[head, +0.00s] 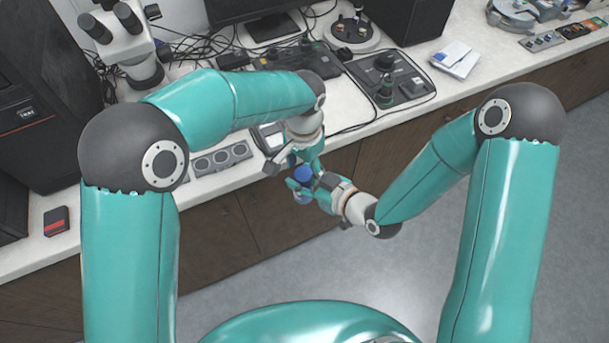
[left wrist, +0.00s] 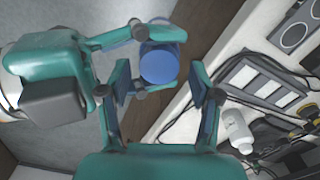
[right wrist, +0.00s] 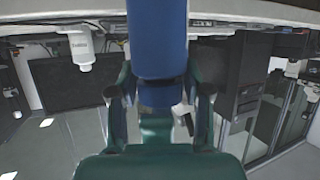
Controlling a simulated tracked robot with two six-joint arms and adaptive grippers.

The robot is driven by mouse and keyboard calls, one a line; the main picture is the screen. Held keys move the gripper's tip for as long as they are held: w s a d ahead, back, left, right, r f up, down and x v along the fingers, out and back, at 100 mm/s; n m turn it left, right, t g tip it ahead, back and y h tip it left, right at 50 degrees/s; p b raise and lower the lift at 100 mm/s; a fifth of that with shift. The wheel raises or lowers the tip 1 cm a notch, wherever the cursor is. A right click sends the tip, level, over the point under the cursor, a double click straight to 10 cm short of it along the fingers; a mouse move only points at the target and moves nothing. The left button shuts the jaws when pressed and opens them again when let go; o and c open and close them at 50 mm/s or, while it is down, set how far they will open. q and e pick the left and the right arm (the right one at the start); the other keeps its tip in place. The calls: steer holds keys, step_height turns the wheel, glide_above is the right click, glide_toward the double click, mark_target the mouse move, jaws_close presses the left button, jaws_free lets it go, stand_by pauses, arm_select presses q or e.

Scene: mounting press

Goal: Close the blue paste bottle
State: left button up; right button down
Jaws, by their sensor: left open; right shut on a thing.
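The blue paste bottle (head: 302,197) is held upright in my right gripper (head: 312,186), in front of the bench edge. Its round blue top (head: 303,173) shows above the right fingers. My left gripper (head: 298,160) is just above it, pointing down. In the left wrist view the blue top (left wrist: 160,65) lies between the open left fingers (left wrist: 161,85), with gaps on both sides. In the right wrist view the bottle's blue body (right wrist: 158,40) stands between the right fingers (right wrist: 160,88). I cannot tell whether the top is a separate cap or seated.
The white bench (head: 225,182) carries a grey block with round wells (head: 221,158), a black control box (head: 392,80), a microscope (head: 120,38) and loose cables. A black and red box (head: 56,221) lies at the left. Open floor (head: 400,270) is at the lower right.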

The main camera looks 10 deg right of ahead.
arm_select(q)
steer(key=shift+f, duration=0.7)
steer(key=c, duration=1.2)
steer(key=m, duration=0.3)
steer(key=shift+a, duration=0.1)
steer(key=o, duration=1.3)
